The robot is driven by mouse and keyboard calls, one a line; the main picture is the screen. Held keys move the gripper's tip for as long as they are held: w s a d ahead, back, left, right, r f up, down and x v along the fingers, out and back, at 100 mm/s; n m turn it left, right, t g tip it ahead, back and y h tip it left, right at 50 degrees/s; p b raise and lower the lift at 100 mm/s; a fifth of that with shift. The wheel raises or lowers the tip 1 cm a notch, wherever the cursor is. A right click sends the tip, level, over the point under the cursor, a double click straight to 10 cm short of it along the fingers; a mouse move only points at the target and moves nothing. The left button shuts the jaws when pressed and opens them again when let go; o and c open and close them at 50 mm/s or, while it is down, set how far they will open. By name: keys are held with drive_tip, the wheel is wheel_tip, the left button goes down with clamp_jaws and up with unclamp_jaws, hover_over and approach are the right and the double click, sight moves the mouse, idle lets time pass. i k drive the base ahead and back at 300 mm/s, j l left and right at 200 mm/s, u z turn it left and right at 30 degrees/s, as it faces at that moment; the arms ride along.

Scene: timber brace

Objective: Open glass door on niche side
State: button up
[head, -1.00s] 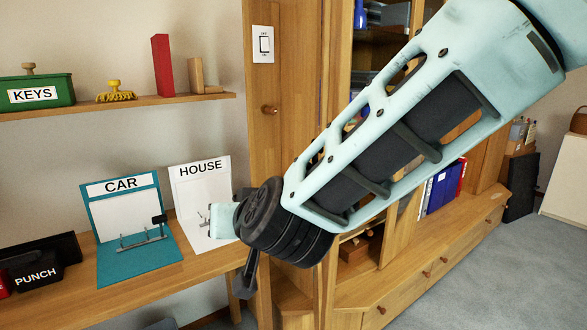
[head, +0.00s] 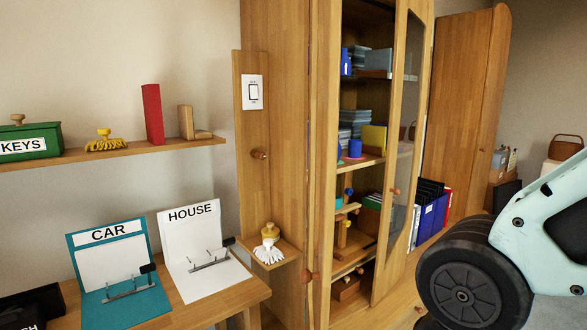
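The tall wooden cabinet (head: 275,190) stands mid-picture in the head view. On its right part is a glass door (head: 411,130) in a wooden frame with a round knob (head: 395,191). Left of it the shelves show through an opening, which may be open or glazed. A narrow wooden door edge (head: 322,130) with a knob (head: 311,276) borders this opening on the left; it looks nearly edge-on, and I cannot tell how far it stands open. My gripper is out of view; only part of my arm shows at the lower right.
A desk (head: 215,303) at the left holds the CAR stand (head: 120,270) and HOUSE stand (head: 205,245). A small ledge (head: 285,250) carries a white brush (head: 268,250). Blue and red binders (head: 430,208) stand right of the glass door. A wall shelf (head: 130,152) is above the desk.

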sight(391, 258)
drive_tip(key=i+j+u, duration=0.15)
drive_tip(key=i+l+u, duration=0.15)
drive_tip(key=i+l, duration=0.25)
drive_tip(key=i+l+u, duration=0.1)
drive_tip(key=i+l, duration=0.25)
drive_tip(key=l, duration=0.2)
